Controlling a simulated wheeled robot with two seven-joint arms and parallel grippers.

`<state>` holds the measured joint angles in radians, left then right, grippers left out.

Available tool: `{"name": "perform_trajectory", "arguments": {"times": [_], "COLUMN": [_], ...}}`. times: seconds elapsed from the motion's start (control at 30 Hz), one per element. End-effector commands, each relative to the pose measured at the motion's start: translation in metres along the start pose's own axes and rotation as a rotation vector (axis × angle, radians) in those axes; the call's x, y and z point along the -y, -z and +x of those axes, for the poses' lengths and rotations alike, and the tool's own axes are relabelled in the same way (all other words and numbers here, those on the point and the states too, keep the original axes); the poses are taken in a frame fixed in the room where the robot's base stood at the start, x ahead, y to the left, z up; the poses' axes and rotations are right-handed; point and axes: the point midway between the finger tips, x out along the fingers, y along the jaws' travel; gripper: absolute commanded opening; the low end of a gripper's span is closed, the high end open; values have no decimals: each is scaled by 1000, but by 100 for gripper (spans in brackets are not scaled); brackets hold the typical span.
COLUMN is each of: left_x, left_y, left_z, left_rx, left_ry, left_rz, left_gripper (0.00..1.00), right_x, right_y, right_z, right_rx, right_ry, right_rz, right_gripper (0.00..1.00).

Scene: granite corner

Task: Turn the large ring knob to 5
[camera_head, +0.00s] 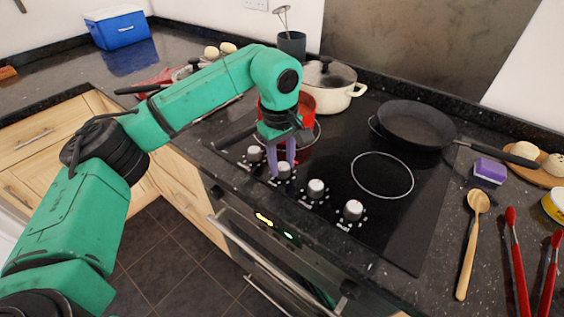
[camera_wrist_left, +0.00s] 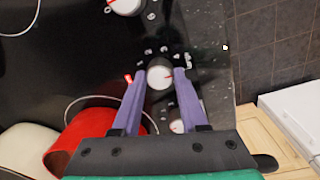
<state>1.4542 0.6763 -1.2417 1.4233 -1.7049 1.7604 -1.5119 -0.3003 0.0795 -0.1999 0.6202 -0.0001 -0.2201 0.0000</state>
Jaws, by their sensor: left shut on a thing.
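A row of several silver knobs runs along the front of the black cooktop (camera_head: 410,235). My left gripper (camera_head: 283,171) points down with its purple fingers on either side of the second knob from the left (camera_head: 285,173). The other knobs are the leftmost (camera_head: 254,154), the third (camera_head: 316,187) and the rightmost (camera_head: 352,209). My right gripper is out of view.
A red pot (camera_head: 306,103) stands close behind my left gripper, with a cream lidded pot (camera_head: 331,83) beyond it. A black pan (camera_head: 416,124) is at the back right. A wooden spoon (camera_head: 470,245), purple sponge (camera_head: 489,171) and red-handled tongs (camera_head: 517,260) lie to the right.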

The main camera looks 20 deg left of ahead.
Motion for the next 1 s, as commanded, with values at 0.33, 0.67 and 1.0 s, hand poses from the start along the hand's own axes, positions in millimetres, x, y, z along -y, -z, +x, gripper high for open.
{"name": "perform_trajectory", "arguments": {"times": [0.33, 0.67, 1.0], "left_x": [0, 0, 0], "left_y": [0, 0, 0], "left_z": [0, 1, 1], "left_rx": [11, 14, 14], "left_ry": [0, 1, 2], "left_rz": [206, 267, 268], "left_gripper": [0, 0, 47], "right_x": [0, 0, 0], "right_y": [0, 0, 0], "right_z": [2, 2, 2], "right_rx": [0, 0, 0], "right_ry": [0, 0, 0], "right_rz": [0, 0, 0], "right_gripper": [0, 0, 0]}}
